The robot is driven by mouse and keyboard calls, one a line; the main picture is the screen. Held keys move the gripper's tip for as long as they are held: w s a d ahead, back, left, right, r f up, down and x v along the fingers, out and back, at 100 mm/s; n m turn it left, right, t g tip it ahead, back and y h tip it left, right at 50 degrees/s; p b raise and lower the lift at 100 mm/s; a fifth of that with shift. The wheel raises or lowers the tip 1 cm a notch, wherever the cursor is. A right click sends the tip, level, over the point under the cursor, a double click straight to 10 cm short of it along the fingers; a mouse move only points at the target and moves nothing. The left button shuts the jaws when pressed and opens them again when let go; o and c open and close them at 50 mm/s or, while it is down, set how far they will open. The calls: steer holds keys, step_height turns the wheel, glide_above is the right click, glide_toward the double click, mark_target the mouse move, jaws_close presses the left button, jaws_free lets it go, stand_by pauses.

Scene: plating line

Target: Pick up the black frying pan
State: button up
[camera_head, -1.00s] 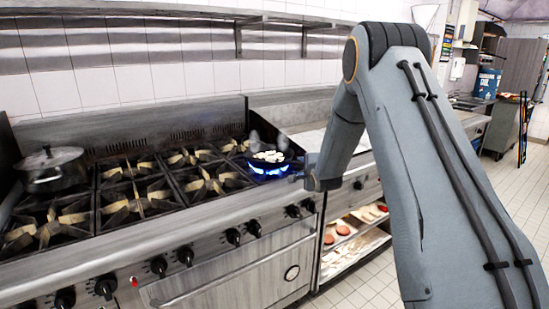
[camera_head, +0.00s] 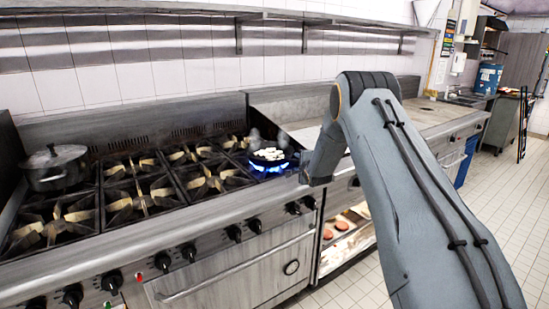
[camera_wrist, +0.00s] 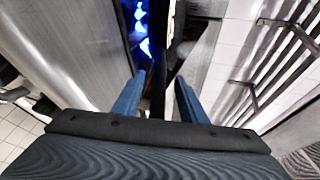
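In the wrist view my gripper (camera_wrist: 159,98) shows two blue fingers spread apart. A dark narrow bar, apparently the pan's handle (camera_wrist: 160,88), runs between them. I cannot tell whether either finger touches it. Blue flame shows beyond the left finger.
A lidded steel pot (camera_head: 54,168) stands at the stove's left. Several empty burners lie between it and the pan. A steel counter (camera_head: 425,112) continues to the right, with a lower shelf (camera_head: 340,250) holding food below. A wall shelf (camera_head: 190,14) runs above. The tiled floor (camera_head: 500,210) at right is clear.

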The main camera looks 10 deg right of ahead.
jaws_close()
stand_by(1.4)
steer(key=shift+w+r, duration=0.1)
steer(key=shift+r, duration=0.1)
